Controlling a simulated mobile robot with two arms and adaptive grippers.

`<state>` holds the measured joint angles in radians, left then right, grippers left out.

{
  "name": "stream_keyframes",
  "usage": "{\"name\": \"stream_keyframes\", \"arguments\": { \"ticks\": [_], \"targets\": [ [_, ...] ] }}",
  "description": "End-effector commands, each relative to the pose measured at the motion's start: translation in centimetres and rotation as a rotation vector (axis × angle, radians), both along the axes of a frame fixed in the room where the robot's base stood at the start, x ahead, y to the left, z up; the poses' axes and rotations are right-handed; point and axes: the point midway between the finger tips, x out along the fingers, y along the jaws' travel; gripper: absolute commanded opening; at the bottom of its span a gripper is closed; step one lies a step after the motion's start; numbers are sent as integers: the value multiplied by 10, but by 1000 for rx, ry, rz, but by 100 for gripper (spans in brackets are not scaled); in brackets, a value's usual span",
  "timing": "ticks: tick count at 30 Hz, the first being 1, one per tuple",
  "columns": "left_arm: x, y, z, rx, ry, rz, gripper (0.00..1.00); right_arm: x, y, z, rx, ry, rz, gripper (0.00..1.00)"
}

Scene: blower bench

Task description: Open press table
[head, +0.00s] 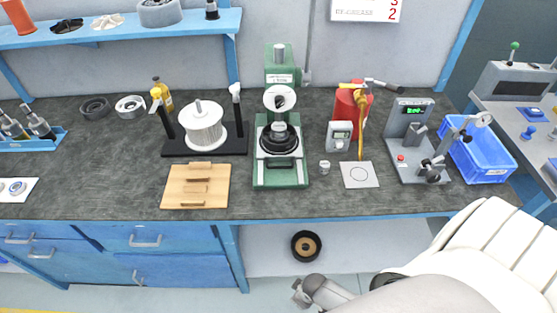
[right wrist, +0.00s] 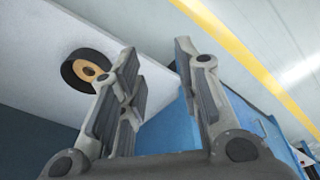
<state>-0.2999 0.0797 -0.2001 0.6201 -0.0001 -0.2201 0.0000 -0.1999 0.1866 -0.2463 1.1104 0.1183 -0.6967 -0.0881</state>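A green press (head: 281,170) stands on the dark bench near the middle of the head view. Its front table holds a black round part (head: 279,138) with a light piece in its middle, below the press head (head: 280,98). My right gripper (head: 302,291) is below and in front of the bench edge, low in the head view and well apart from the press. In the right wrist view the right gripper (right wrist: 158,80) has its fingers spread with nothing between them. The press is not visible in the right wrist view. My left gripper is not in view.
A wooden board (head: 196,203) and a white rotor on a black stand (head: 205,152) are left of the press. A grey plate (head: 375,182), a gauge fixture (head: 405,155) and a blue crate (head: 490,178) are right. A black wheel (head: 306,246) lies on the lower shelf.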

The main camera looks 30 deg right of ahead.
Motion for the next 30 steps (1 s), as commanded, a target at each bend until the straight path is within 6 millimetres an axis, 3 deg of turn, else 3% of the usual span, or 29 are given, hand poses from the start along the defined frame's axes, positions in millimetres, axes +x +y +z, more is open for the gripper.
{"name": "stream_keyframes", "arguments": {
  "ticks": [1,6,10,15,21,26,30],
  "targets": [
    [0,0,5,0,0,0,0,27,1,27,2,-22,21,31],
    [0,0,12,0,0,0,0,89,14,111,12,-53,104,31],
    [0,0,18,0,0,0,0,118,26,177,18,-71,182,31],
    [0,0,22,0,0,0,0,130,39,243,18,-82,275,31],
    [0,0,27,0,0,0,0,131,50,303,6,-93,370,31],
    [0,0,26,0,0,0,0,161,34,314,-35,-77,452,31],
    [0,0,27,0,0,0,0,189,16,334,-78,-59,528,31]
  ]
}}
